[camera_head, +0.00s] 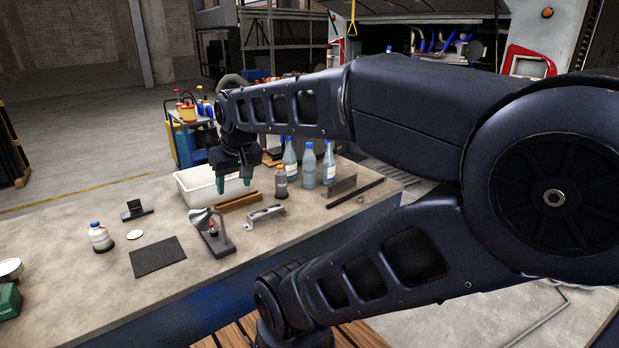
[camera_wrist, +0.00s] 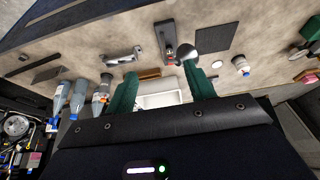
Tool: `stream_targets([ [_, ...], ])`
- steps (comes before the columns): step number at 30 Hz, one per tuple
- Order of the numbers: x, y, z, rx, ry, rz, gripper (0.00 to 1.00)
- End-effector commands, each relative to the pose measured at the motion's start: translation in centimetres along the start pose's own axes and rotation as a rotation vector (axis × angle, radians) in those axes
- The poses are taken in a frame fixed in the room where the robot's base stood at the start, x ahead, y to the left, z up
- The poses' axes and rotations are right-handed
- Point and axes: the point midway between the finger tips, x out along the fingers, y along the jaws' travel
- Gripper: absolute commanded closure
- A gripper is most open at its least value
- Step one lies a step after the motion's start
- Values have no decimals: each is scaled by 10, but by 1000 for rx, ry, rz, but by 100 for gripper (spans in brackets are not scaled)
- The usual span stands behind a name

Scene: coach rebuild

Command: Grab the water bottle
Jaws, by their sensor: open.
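Several clear bluish water bottles stand upright at the far end of the workbench in the head view: one on the right (camera_head: 328,168), one in the middle (camera_head: 309,167) and one on the left (camera_head: 290,160). My arm passes close above their tops in the picture. Two of them show in the wrist view, at the left (camera_wrist: 61,96) and beside it (camera_wrist: 78,99). My gripper (camera_head: 234,184) is open and empty, with green fingers pointing down over the white bin, left of the bottles. The gap between its fingers also shows in the wrist view (camera_wrist: 160,72).
A grey bottle with an orange cap (camera_head: 281,184) stands in front of the water bottles. The white bin (camera_head: 190,191), a brown block (camera_head: 239,202), a metal bracket (camera_head: 266,215) and a flat dark bar (camera_head: 357,192) are nearby. A small white bottle (camera_head: 100,238) stands at left.

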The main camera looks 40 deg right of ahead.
Motion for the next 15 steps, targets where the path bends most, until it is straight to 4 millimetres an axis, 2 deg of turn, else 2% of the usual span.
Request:
stream_targets([
  [5, 0, 6, -12, -42, -3, 13, 46],
  [8, 1, 19, -32, -118, -11, 38, 46],
  [15, 9, 66, -96, -388, -53, 117, 46],
])
